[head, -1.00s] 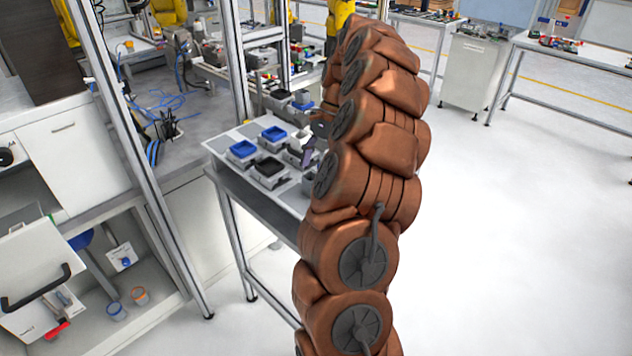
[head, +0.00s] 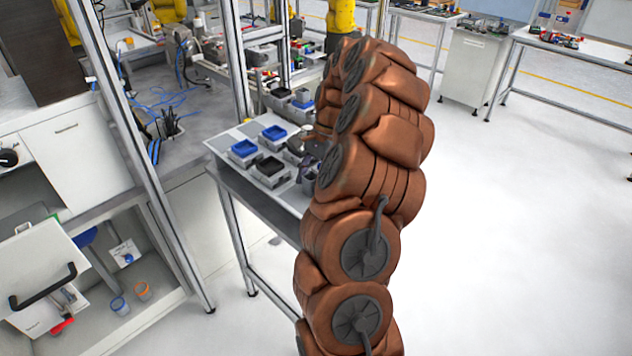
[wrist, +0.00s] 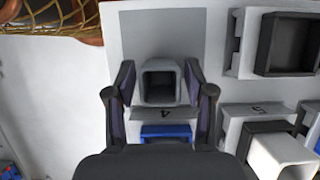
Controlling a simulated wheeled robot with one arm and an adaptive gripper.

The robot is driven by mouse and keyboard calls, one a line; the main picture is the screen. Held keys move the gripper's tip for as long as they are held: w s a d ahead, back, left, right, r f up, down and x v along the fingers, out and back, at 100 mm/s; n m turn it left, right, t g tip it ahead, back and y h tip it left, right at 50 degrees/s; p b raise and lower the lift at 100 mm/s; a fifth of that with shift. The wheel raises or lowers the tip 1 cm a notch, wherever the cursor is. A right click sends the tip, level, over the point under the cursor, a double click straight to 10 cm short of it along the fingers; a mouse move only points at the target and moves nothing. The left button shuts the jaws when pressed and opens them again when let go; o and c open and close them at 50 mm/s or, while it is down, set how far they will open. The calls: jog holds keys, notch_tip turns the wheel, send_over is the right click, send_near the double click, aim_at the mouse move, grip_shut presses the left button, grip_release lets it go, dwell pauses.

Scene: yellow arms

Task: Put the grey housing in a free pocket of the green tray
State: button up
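In the wrist view a grey housing (wrist: 160,82), a squarish hollow block with a dark opening, stands between the fingers of my gripper (wrist: 159,72). The fingers are spread, one on each side of it, and narrow gaps seem to show; contact is hard to judge. In the head view my gripper (head: 306,165) is low over the table, partly hidden by my arm, and the housing cannot be made out there. No green tray can be made out in either view.
The table (head: 226,146) holds grey bins with blue (head: 244,149) and black (head: 269,167) inserts. In the wrist view a black-topped bin (wrist: 240,50) and a pale hollow block (wrist: 278,158) are at right. A metal frame post (head: 150,180) stands left of the table.

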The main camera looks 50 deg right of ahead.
jog(key=c, duration=0.8)
